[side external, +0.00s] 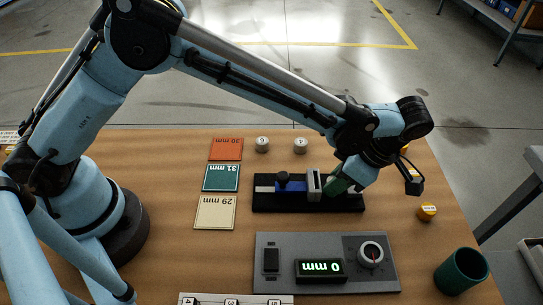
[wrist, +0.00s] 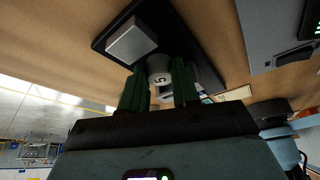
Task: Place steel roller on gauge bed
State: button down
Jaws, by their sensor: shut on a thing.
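My gripper (side external: 338,187) is at the right part of the black gauge bed (side external: 308,207), just right of its upright grey block (side external: 314,184). In the wrist view its green fingers (wrist: 160,88) are shut on a pale steel roller (wrist: 159,73) marked 5. The roller is hidden by the fingers in the side view. The black bed (wrist: 103,45) and a grey block (wrist: 131,39) show beyond the roller. I cannot tell whether the roller touches the bed. A blue slide (side external: 290,186) sits on the bed's left half.
Two steel rollers (side external: 262,144) (side external: 300,144) stand behind the bed. Orange 30 mm (side external: 226,150), teal 31 mm (side external: 221,180) and cream 29 mm (side external: 215,214) mats lie left. A console (side external: 378,280) reading 0 mm is in front.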

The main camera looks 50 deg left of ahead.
jog(key=shift+f, duration=0.15)
jog(key=c, duration=1.1)
grip_release()
jog(key=v, duration=1.1)
jog(key=w+a+r+m+t+h, duration=0.1)
jog(key=a+r+m+h, duration=0.1)
jog(key=a+r+m, duration=0.4)
jog(key=s+a+m+t+h, duration=0.2)
jog(key=a+m, duration=0.2)
jog(key=a, duration=0.6)
jog(key=s+a+f+m+t, duration=0.4)
jog(key=s+a+m+t, duration=0.1)
jog(key=s+a+m, duration=0.4)
jog(key=a+m, duration=0.2)
jog(key=a, duration=0.1)
jog(key=shift+t, duration=0.3)
